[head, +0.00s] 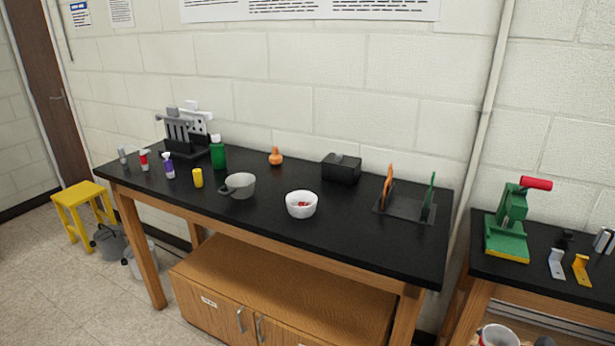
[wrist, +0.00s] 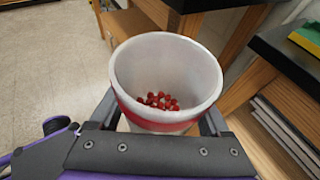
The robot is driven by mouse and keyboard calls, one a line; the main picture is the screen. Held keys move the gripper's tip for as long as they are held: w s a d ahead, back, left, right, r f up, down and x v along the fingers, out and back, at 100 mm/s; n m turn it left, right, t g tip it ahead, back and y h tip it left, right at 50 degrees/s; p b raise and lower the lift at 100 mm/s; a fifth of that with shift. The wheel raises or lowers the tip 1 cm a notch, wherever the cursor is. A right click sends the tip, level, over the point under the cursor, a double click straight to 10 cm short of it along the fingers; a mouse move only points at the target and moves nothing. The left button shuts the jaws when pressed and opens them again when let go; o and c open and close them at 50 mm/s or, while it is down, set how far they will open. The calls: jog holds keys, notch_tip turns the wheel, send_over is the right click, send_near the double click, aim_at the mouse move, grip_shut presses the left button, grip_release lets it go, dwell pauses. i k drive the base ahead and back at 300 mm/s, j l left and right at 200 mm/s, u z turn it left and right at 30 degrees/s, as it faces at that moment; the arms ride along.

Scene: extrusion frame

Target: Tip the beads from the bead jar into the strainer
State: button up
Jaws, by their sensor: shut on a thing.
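The bead jar (wrist: 165,60) is a whitish, translucent, open-topped cup with several red beads (wrist: 158,101) at its bottom. My gripper (wrist: 160,120) is shut on it, one finger on each side. The jar's mouth faces the wrist camera; its tilt is hard to tell. There, a grey cup-shaped vessel with a side handle (head: 240,185), which looks like the strainer, stands near the front edge of the black bench. Its inside looks empty, but holes cannot be made out.
A white bowl (head: 301,205) with something red inside stands right of the grey vessel. A yellow cylinder (head: 198,178), purple bottle (head: 169,167) and green bottle (head: 218,153) stand to the left. A dark rack (head: 405,208) is at the right. The bench front between bowl and rack is clear.

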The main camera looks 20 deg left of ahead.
aim_at(236, 189)
jog(key=j, duration=0.75)
jog(key=k+j, duration=0.1)
jog(key=j, duration=0.65)
jog(key=k+j, duration=0.1)
jog(key=j, duration=0.65)
jog(key=j+z, duration=0.1)
jog(key=j, duration=0.65)
jog(key=k+j, duration=0.1)
jog(key=j, duration=0.65)
jog(key=k+j, duration=0.1)
jog(key=j, duration=0.65)
